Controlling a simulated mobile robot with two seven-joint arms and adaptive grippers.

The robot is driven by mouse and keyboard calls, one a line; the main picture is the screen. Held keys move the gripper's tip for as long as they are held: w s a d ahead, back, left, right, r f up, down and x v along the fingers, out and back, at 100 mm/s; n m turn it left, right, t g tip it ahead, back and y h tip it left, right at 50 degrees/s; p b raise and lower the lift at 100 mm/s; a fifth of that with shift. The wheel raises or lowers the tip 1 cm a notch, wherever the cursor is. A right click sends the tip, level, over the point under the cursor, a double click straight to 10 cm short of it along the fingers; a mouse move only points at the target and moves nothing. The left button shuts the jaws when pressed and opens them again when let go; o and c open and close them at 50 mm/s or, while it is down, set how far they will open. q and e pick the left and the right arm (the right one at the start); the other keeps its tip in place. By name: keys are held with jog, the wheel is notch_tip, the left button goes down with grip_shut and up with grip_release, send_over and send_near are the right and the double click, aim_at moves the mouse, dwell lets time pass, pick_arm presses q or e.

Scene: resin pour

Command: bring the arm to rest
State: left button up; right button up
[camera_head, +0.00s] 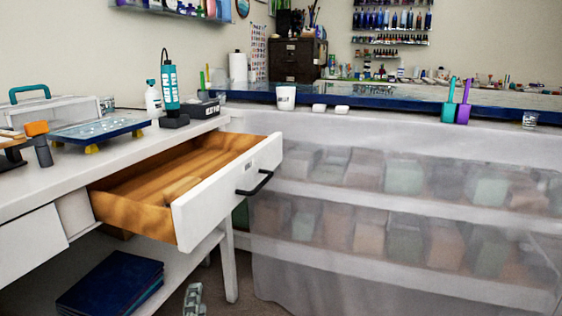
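A small grey part of my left gripper (194,299) shows at the bottom edge, below the open drawer and to the right of the desk's lower shelf. Most of it is cut off, and I cannot tell whether its fingers are open or shut. No held thing shows there. It is apart from the drawer front. My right gripper is not in view.
A wooden drawer (228,195) with a white front and black handle (256,183) stands pulled out from the white desk. Dark blue books (110,284) lie on the shelf below. A translucent curtain (400,225) covers stocked shelves at right. A white cup (286,97) stands on the back counter.

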pick_arm(q)
jog(key=s+a+f+n+g+h, duration=0.1)
jog(key=s+a+f+n+g, duration=0.35)
jog(key=s+f+n, duration=0.25)
jog(key=s+a+f+n+g+h, duration=0.1)
jog(key=s+a+f+n+g, duration=0.3)
jog(key=s+f+n+g, duration=0.25)
jog(key=s+a+f+g+p, duration=0.1)
jog(key=s+f+p, duration=0.1)
jog(key=f, duration=0.4)
jog(key=s+a+f+g+p, duration=0.1)
jog(key=s+a+f+p, duration=0.1)
jog(key=f, duration=0.4)
jog(key=shift+s+a+p, duration=0.15)
jog(key=shift+a+p, duration=0.1)
jog(key=shift+p, duration=0.55)
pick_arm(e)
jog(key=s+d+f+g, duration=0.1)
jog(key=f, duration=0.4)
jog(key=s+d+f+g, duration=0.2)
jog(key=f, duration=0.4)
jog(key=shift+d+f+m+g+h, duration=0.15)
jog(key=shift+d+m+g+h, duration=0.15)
